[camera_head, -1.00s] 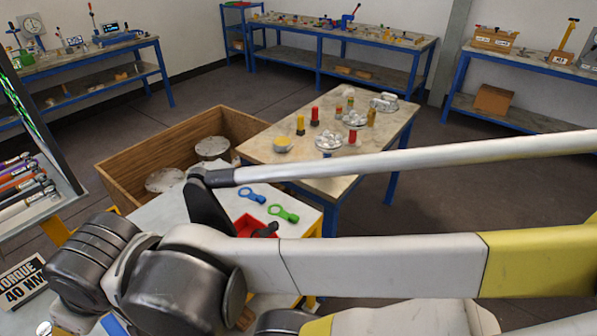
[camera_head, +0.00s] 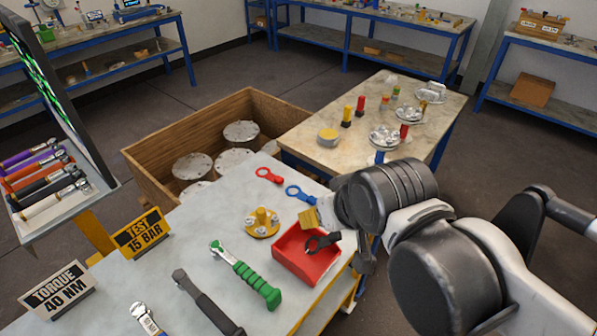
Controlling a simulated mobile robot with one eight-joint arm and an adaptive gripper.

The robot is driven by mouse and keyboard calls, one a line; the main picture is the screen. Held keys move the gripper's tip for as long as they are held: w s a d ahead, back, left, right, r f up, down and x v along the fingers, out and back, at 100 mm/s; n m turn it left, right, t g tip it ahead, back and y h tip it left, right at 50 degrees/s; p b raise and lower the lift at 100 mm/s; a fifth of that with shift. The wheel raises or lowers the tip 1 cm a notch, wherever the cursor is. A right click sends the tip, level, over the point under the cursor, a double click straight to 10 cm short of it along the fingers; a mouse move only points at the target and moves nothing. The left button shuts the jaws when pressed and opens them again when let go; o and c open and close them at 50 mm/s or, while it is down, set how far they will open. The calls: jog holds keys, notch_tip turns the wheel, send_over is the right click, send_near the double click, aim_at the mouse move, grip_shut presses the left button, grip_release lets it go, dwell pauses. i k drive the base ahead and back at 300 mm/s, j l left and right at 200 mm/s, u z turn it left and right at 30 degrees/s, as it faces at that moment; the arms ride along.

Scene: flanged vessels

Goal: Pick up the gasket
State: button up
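Flat tabbed rings lie on the grey bench top; which one is the gasket I cannot tell. A red ring (camera_head: 269,175) lies near the bench's far edge. A blue ring (camera_head: 299,193) lies right of it, partly covered by my arm's wrist. My gripper (camera_head: 344,249) points down at the right side of the bench, over and beside a red tray (camera_head: 295,263). Its dark fingers appear apart, with nothing seen between them. It is right of and nearer than both rings. My arm hides the bench beyond the blue ring.
A yellow flanged part (camera_head: 262,223) stands left of the tray. A green-handled wrench (camera_head: 245,274) and a dark-handled tool (camera_head: 208,302) lie in front. A wooden crate (camera_head: 165,155) with metal discs and a table (camera_head: 305,140) with small parts stand behind.

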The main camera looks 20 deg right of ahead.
aim_at(279, 180)
jog(key=i+l+u, duration=0.35)
jog(key=l+u, duration=0.15)
jog(key=i+l+u, duration=0.1)
jog(key=l+u, duration=0.15)
jog(key=l, duration=0.15)
jog(key=i+l+u, duration=0.1)
jog(key=l+u, duration=0.15)
jog(key=l, duration=0.1)
